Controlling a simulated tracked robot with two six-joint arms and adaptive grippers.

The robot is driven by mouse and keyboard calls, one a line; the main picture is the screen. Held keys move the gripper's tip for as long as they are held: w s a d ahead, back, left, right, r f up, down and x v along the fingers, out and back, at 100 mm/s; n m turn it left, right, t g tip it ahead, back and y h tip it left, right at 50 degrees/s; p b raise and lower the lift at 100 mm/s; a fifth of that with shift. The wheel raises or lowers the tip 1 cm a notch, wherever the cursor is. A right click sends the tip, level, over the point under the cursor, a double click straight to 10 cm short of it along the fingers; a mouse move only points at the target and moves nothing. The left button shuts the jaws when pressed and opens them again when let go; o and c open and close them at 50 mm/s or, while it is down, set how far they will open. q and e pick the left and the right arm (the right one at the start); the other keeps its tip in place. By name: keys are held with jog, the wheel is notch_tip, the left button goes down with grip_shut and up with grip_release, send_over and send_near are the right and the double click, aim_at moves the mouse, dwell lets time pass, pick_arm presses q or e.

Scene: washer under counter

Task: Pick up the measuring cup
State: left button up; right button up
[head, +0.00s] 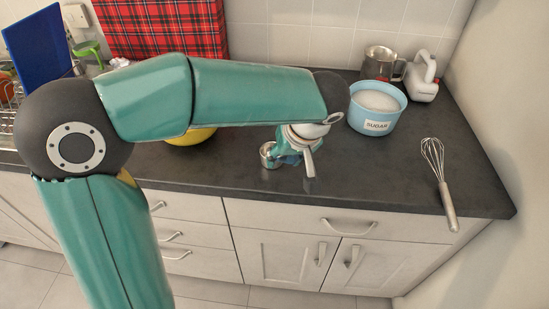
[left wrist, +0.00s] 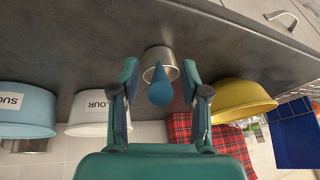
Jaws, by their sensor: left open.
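The measuring cup (head: 267,155) is a small silver metal cup on the dark counter, near its front edge. In the left wrist view the cup (left wrist: 160,54) lies just ahead of my fingertips. A blue teardrop-shaped piece (left wrist: 160,88), apparently its handle seen end-on, lies between the fingers with gaps on both sides. My left gripper (head: 293,159) points down over the counter just right of the cup. In the left wrist view its fingers (left wrist: 160,68) are apart. The gripper's upper part is partly hidden by my arm. My right gripper is not in view.
A whisk (head: 438,180) lies at right. A white flour bowl (left wrist: 97,116) and yellow bowl (left wrist: 240,97) flank the gripper.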

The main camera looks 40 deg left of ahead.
pick_arm(q)
jog(key=shift+w+a+f, duration=0.1)
jog(key=shift+a+f, duration=0.15)
jog(key=shift+f, duration=0.3)
grip_shut()
jog(key=shift+r, duration=0.1)
notch_tip(320, 180, up, 20)
jog(key=p, duration=0.2)
